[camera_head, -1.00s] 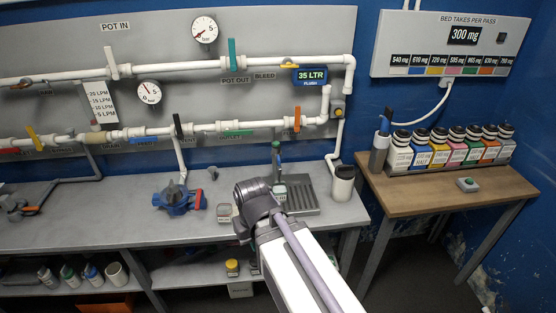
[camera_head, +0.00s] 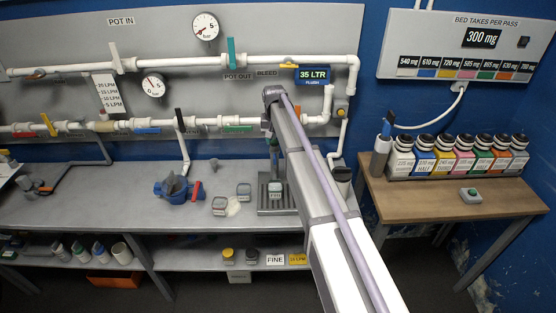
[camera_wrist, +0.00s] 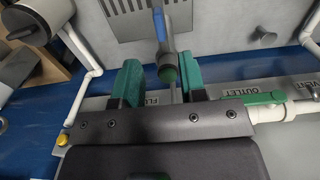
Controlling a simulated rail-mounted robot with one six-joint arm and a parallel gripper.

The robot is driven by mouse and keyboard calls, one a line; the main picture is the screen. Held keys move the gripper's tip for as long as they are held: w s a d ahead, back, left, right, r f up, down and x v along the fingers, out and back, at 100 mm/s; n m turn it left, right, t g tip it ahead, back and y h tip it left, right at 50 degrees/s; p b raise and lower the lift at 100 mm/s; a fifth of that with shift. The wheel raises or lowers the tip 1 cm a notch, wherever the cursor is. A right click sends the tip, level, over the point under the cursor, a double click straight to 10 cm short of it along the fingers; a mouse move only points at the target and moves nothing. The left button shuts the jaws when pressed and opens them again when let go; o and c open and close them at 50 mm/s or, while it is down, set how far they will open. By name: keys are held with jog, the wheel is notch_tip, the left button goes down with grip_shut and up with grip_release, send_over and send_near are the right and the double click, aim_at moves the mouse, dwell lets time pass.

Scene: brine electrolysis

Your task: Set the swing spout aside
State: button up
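In the head view the spout (camera_head: 274,150) stands upright behind the drip tray, partly hidden by my arm. My gripper is hidden there behind my arm.
The slotted drip tray (camera_head: 268,208) holds a small container. White pipes with coloured valve handles run along the back panel. A blue pump-like device (camera_head: 172,188) and small jars sit to the left. A dark-topped cup (camera_head: 341,176) stands close right of my arm.

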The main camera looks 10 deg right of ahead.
aim_at(275, 156)
notch_tip(275, 156, down, 9)
jog(key=b, duration=0.7)
jog(key=shift+r, duration=0.25)
grip_shut()
